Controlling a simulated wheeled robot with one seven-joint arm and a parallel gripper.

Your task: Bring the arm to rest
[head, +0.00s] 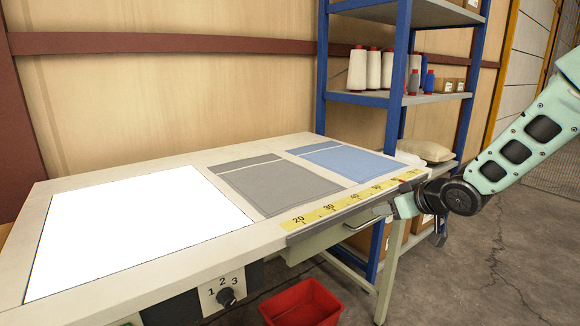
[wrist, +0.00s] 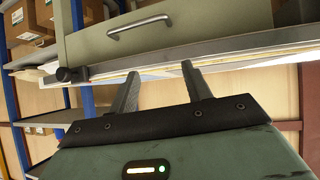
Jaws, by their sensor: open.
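My arm (head: 530,140) comes in from the right in the head view and bends at a dark joint near the table's right end. My gripper (wrist: 160,72) shows in the wrist view with its two fingers apart and nothing between them. The fingers point toward the table's front edge, close to the drawer (wrist: 190,35) with its metal handle (wrist: 139,26). Whether the fingertips touch the table edge cannot be told.
The table (head: 130,270) holds a bright white panel (head: 135,230), a grey cover (head: 275,185) and a blue cover (head: 345,160). A yellow ruler (head: 340,205) runs along its front edge. A red bin (head: 305,303) stands on the floor. A blue shelf (head: 398,70) with thread spools stands behind.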

